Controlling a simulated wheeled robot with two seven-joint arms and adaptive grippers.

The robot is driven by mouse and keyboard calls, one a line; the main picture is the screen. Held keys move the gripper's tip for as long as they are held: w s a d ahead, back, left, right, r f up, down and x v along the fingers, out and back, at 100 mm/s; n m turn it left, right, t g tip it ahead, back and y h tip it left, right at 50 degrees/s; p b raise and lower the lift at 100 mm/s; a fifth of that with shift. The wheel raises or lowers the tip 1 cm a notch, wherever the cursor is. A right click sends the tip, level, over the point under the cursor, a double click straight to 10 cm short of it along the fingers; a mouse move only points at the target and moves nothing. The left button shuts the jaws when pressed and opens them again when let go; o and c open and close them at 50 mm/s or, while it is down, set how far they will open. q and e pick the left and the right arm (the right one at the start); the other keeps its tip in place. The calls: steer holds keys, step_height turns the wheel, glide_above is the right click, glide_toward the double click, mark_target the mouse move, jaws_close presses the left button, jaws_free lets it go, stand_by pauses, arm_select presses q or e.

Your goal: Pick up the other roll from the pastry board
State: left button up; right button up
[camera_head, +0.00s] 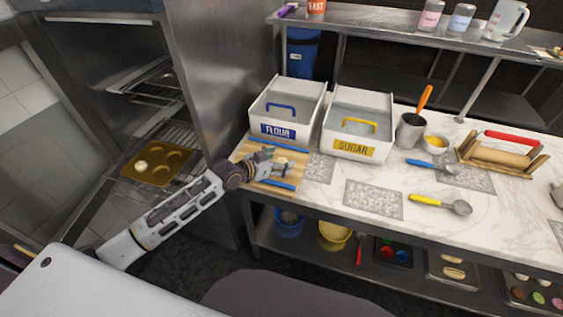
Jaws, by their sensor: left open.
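The wooden pastry board (296,170) with blue strips lies at the left end of the marble counter, in front of the flour bin. My left gripper (277,160) is over the board, with its jaws open. A small pale roll (282,160) shows at the fingertips, partly hidden by them. I cannot tell whether the fingers touch it. Another pale roll (142,166) sits in a cup of the golden muffin tin (131,175) at the open oven on the left. My right gripper is not in view.
The flour bin (272,129) and sugar bin (351,149) stand close behind and right of the board. A metal cup (409,133), measuring scoops (459,207) and a rolling pin (500,155) are farther right. The oven's steel side (215,75) rises left of the counter.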

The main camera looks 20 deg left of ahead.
mark_target(279, 159)
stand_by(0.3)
arm_select(q)
steer(key=c, duration=1.1)
steer(key=shift+r, duration=0.1)
steer(key=shift+r+b, duration=0.3)
steer(key=shift+r, duration=4.65)
